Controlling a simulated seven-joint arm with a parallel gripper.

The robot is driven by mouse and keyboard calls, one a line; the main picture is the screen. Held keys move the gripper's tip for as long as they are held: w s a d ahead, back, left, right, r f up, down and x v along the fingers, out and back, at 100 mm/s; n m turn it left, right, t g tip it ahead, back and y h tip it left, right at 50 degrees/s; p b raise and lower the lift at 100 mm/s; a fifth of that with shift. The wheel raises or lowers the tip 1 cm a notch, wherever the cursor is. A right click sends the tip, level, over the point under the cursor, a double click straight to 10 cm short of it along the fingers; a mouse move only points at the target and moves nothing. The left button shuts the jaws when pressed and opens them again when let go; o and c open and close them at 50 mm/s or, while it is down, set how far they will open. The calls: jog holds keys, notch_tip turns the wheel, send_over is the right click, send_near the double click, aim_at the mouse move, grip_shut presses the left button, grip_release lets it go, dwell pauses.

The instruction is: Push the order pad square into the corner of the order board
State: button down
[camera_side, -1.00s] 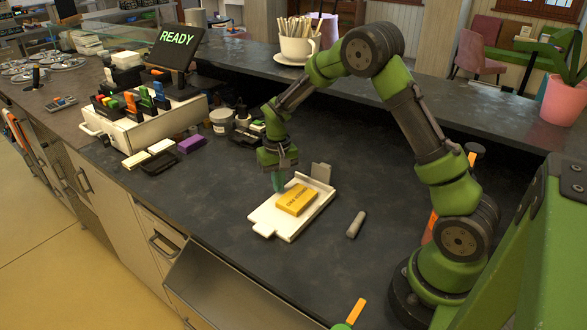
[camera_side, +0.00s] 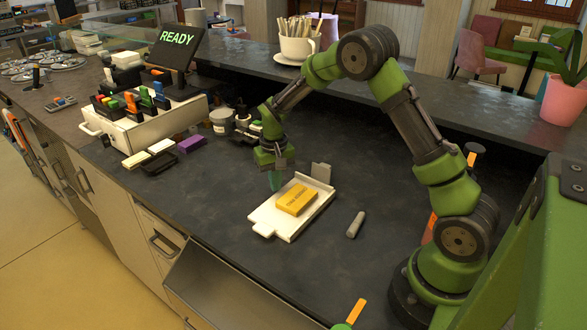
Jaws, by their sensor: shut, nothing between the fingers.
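The order pad is a yellow block with dark lettering (camera_side: 297,200). It lies flat on the white order board (camera_side: 268,219), towards the middle and apart from the grey upright plate (camera_side: 321,172) at the board's far right corner. The pad sits slightly turned relative to the board's edges. I cannot tell whether the fingertips touch the board's rim.
A grey cylinder (camera_side: 355,224) lies on the dark counter (camera_side: 225,180) right of the board. Yellow, white and purple blocks (camera_side: 191,143) lie to the left, near a white box of tools (camera_side: 150,125). A cup of sticks (camera_side: 297,48) stands on the back ledge.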

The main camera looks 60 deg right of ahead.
jog(key=shift+f, duration=0.45)
jog(key=shift+r, duration=0.2)
jog(key=shift+r, duration=0.45)
jog(key=shift+w, duration=0.2)
jog(key=shift+w, duration=0.35)
jog(key=shift+f, duration=0.15)
